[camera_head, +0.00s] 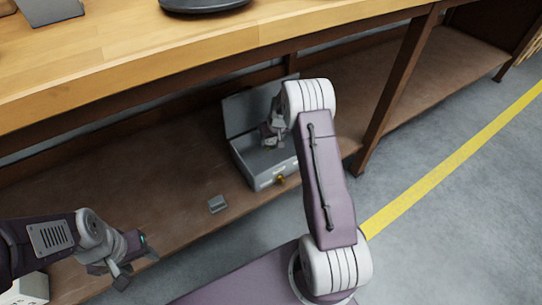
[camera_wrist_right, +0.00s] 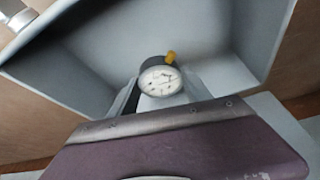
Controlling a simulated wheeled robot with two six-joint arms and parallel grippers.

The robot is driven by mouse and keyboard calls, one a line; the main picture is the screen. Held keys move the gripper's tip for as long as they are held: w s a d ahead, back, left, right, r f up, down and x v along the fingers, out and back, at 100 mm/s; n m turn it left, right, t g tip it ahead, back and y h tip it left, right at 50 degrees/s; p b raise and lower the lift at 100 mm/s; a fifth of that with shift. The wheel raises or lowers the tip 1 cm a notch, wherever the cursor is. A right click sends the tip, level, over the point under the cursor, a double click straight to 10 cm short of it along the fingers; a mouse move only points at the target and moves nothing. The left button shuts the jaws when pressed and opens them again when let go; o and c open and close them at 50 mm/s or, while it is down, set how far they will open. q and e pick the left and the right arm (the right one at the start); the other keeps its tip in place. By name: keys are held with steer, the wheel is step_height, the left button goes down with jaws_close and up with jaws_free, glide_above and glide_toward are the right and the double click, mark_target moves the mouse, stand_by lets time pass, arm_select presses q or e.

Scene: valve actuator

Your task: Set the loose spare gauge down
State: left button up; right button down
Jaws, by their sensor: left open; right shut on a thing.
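The gauge (camera_wrist_right: 160,80) has a round white dial, a dark rim and a yellow fitting. My right gripper (camera_wrist_right: 158,98) is shut on it in the right wrist view, with a finger on either side. The gauge is in or just above the grey open box (camera_head: 265,181); I cannot tell whether it touches the floor of the box. In the head view my right gripper (camera_head: 272,138) reaches into the box, and the gauge is not clearly visible there. My left gripper (camera_head: 138,268) is open and empty at the lower left, away from the box.
The box stands on the brown lower shelf (camera_head: 130,180), with its lid raised at the back. The wooden bench top (camera_head: 120,65) overhangs the shelf. A dark wooden leg (camera_head: 395,95) stands to the right.

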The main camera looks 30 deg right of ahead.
mark_target(271, 155)
step_height(271, 155, down, 2)
steer(key=shift+f, duration=0.15)
step_height(271, 155, down, 4)
steer(key=b, duration=0.3)
steer(key=shift+r, duration=0.35)
steer(key=shift+f, duration=0.15)
steer(key=shift+c, duration=2.4)
jaws_free()
arm_select(q)
step_height(271, 155, down, 4)
steer(key=shift+f, duration=0.15)
